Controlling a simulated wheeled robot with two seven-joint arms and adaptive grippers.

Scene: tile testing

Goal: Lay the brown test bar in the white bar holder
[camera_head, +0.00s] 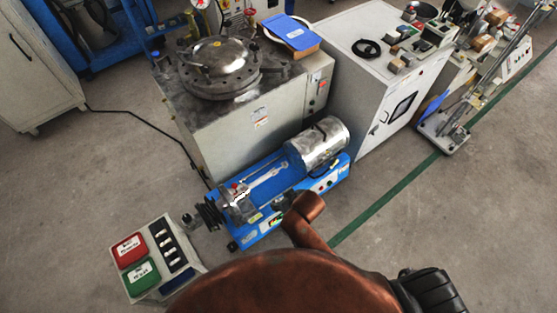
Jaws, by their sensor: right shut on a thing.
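My right gripper (430,290) shows as a black ribbed body at the bottom edge, right of the middle. Its fingertips lie out of view. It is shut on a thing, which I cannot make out. I cannot make out the brown test bar. A white box (193,250) stands on the floor at the lower left. It carries a red container (129,250), a green container (141,277) and a dark strip with several small white pieces. I cannot tell whether any part of it is the white bar holder. My left gripper is not in view.
A white cabinet (345,100) stands behind right.

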